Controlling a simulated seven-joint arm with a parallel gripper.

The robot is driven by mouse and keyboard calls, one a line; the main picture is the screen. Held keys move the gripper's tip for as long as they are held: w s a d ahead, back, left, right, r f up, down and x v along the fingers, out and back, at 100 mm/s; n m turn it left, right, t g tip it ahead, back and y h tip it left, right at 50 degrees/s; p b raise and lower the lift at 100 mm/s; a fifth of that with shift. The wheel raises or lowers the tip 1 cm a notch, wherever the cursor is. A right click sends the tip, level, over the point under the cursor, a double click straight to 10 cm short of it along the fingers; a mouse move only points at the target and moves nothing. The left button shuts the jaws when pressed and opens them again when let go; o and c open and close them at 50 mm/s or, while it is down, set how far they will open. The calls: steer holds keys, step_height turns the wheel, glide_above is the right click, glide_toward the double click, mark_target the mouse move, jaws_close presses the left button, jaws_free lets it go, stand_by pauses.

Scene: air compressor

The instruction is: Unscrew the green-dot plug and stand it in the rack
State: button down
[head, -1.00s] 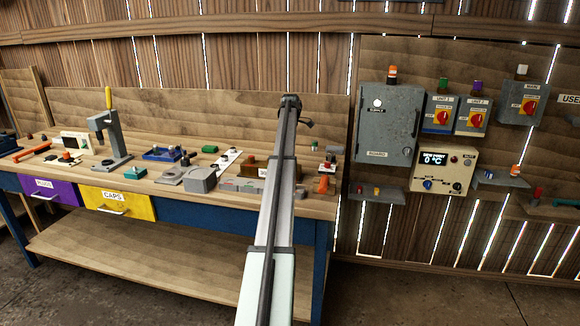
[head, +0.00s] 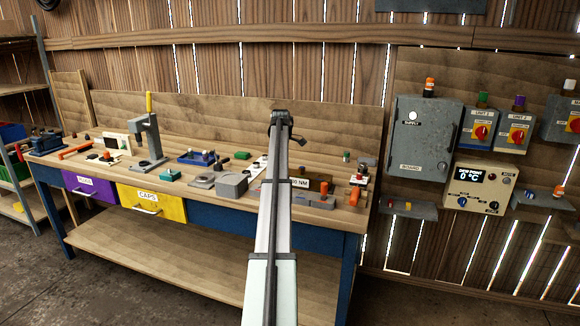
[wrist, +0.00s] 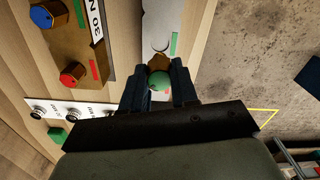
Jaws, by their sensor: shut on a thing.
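In the wrist view my gripper (wrist: 159,88) is shut on a small plug with a round green top (wrist: 159,80) and a brown, brass-like hexagonal part (wrist: 159,62). A small red mark shows beside the green top. The plug's lower end is hidden. In the head view my arm reaches over the bench and hides the gripper's fingertips and the plug. A white strip with several dark-ringed round fittings (wrist: 72,111) lies left of the gripper in the wrist view. I cannot tell which thing is the rack.
A pale plate with a green stripe (wrist: 165,22) lies just beyond the plug. A brown block (wrist: 80,45) with blue and red knobs stands beside a "30 NM" label. The bench's front edge runs close to the right of the gripper, with bare floor (wrist: 255,60) beyond.

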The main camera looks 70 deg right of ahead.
steer(key=shift+f, duration=3.35)
steer(key=shift+f, duration=0.4)
steer(key=c, duration=0.8)
jaws_free()
steer(key=shift+r, duration=0.15)
steer(key=shift+r, duration=2.35)
steer(key=shift+w, duration=0.1)
